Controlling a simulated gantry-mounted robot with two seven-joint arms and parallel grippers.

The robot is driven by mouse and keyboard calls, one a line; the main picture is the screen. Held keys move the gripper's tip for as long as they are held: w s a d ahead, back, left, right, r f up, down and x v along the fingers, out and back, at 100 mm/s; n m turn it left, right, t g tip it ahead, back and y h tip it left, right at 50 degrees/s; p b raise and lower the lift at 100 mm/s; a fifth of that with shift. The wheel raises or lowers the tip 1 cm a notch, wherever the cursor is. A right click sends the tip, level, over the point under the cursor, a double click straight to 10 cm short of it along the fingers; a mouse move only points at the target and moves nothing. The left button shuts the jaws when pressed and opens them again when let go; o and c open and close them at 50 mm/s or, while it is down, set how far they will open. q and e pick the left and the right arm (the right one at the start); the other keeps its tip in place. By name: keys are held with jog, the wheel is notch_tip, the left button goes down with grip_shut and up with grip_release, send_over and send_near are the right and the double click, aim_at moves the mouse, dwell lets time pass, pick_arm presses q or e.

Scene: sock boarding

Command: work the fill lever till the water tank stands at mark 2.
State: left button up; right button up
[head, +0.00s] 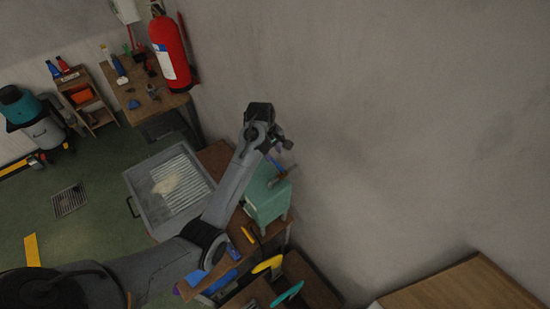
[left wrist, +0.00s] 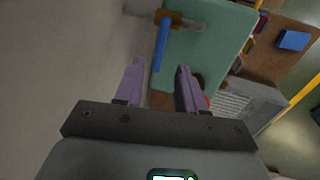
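A teal box-shaped unit (head: 266,196), which appears to be the water tank, stands on a bench against the wall. It also fills the upper middle of the left wrist view (left wrist: 210,42). A blue bar (left wrist: 161,45), possibly the fill lever, runs from a brown block (left wrist: 170,18) on the unit's side. The bar shows partly in the head view (head: 275,163). My left gripper (left wrist: 158,88) is open and empty, its two fingers apart, with the bar's lower end just ahead of them. I cannot make out level marks or the water level. My right gripper is out of view.
A grey basin with a ribbed panel (head: 135,184) stands left of the teal unit. A red fire extinguisher (head: 170,52) hangs on the wall near a cluttered wooden table (head: 135,88). Yellow and teal items lie below the unit. The wall (head: 400,120) is close on the right.

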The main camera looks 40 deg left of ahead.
aim_at(276, 163)
pick_arm(q)
jog(key=shift+w+d+f+p, duration=0.1)
jog(key=shift+w+f+p, duration=0.1)
jog(key=shift+f, duration=0.75)
jog(key=shift+w+a+f+p, duration=0.1)
jog(key=shift+w+f, duration=0.05)
jog(key=shift+f, duration=0.8)
jog(key=shift+w+d+f+p, duration=0.1)
jog(key=shift+w+f+p, duration=0.1)
jog(key=shift+f, duration=0.75)
jog(key=shift+c, duration=0.3)
grip_shut()
